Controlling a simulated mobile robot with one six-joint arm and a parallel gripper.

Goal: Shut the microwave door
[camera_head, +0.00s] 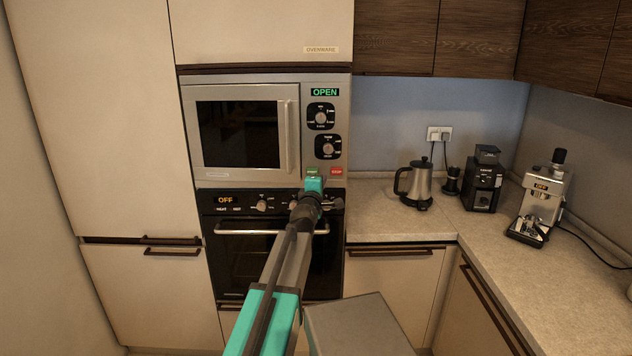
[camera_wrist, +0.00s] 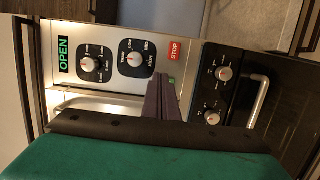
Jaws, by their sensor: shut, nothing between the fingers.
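The microwave (camera_head: 342,112) is built into the tall cabinet, and its display reads OPEN in green. Its door (camera_head: 240,172), with a dark window and an upright silver handle (camera_head: 288,135), looks almost flush with the front; the head view does not show how wide any gap is. My gripper (camera_head: 313,184) is shut and empty, in front of the lower right of the control panel near the green and red STOP buttons. The wrist view shows the dark fingers (camera_wrist: 163,98) by the green button and the panel (camera_wrist: 108,30); contact cannot be told.
An oven (camera_head: 270,245) reading OFF sits below, with knobs and a bar handle close under my gripper. A counter (camera_head: 390,220) to the right holds a kettle (camera_head: 417,187), a grinder (camera_head: 484,182) and a coffee machine (camera_head: 541,203). Space before the microwave door looks free.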

